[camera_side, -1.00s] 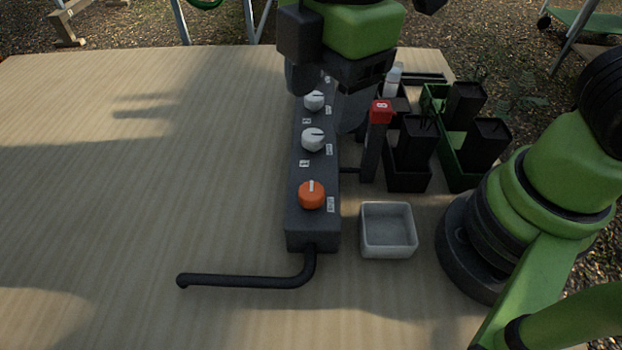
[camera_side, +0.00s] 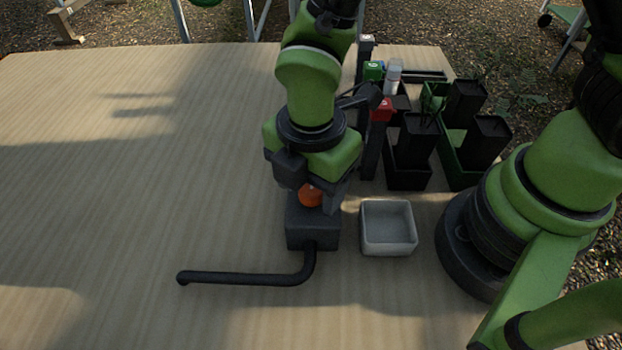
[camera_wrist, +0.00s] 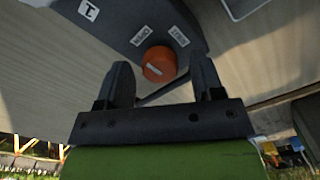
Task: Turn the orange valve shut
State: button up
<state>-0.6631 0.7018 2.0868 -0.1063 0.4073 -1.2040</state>
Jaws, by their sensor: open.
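The orange valve (camera_side: 311,196) is a round knob on top of the near end of the dark valve block (camera_side: 313,235). In the wrist view the orange valve (camera_wrist: 159,64) shows a pale line on its top, with an OPEN label and another label beside it. My gripper (camera_wrist: 164,77) is open, with one finger on each side of the valve as seen from the wrist. In the side view my gripper (camera_side: 316,198) is over the near end of the block. Whether the fingers touch the valve cannot be told. My arm hides the two white knobs.
A pale square tray (camera_side: 388,250) stands just right of the block. A black pipe (camera_side: 240,280) runs left from its near end. A red-topped post (camera_side: 381,110) and several dark bins (camera_side: 408,178) stand behind right. The table (camera_side: 120,200) is clear on the left.

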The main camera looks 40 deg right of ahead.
jog(key=shift+c, duration=0.4)
jog(key=c, duration=0.8)
jog(key=shift+c, duration=0.2)
jog(key=shift+m, duration=0.3)
jog(key=m, duration=0.3)
jog(key=shift+m, duration=0.3)
jog(key=m, duration=0.4)
jog(key=shift+m, duration=0.3)
jog(key=m, duration=0.4)
jog(key=shift+w, duration=0.1)
jog(key=shift+m, duration=2.5)
